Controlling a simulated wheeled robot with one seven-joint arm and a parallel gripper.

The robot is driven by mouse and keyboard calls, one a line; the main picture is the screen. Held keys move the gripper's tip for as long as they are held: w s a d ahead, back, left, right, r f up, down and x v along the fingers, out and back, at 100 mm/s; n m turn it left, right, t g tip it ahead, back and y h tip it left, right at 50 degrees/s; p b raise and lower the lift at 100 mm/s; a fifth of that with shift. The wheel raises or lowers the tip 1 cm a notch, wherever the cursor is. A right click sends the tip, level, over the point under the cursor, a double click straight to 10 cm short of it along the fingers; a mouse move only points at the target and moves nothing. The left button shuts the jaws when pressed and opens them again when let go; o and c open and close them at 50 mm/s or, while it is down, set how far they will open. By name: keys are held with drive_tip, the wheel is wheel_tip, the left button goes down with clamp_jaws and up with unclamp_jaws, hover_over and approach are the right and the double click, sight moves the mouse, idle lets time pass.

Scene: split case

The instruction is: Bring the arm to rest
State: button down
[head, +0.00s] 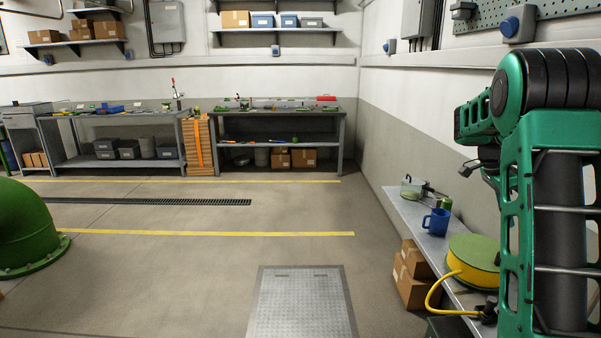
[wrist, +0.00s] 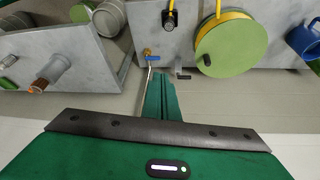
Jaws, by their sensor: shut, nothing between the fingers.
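My arm stands folded up at the right of the head view, green with black joints, beside the wall bench. In the wrist view my gripper (wrist: 160,78) points out over the floor by the gap between two grey bench tops. Its green fingers are together with nothing between them. They appear apart from the benches and the things on them. In the head view I cannot make out the fingertips clearly.
The right-hand bench (head: 405,209) holds a pot (head: 412,188), a blue mug (head: 437,222) and a yellow-green cable reel (head: 473,258). Cardboard boxes (head: 413,287) sit below. A blue-handled valve (wrist: 151,56) is near my fingers. The middle floor is clear; a green pipe (head: 28,228) stands left.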

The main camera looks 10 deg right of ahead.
drive_tip(key=s+a+f+n+t+y, duration=0.1)
drive_tip(key=s+a+f+n+y, duration=0.1)
drive_tip(key=s+a+n, duration=0.6)
drive_tip(key=s+a+f+n+t+y, duration=0.1)
drive_tip(key=s+a+n, duration=0.7)
drive_tip(key=s+a, duration=1.3)
drive_tip(key=shift+f+y, duration=0.5)
drive_tip(key=shift+y, duration=0.2)
drive_tip(key=shift+a, duration=0.1)
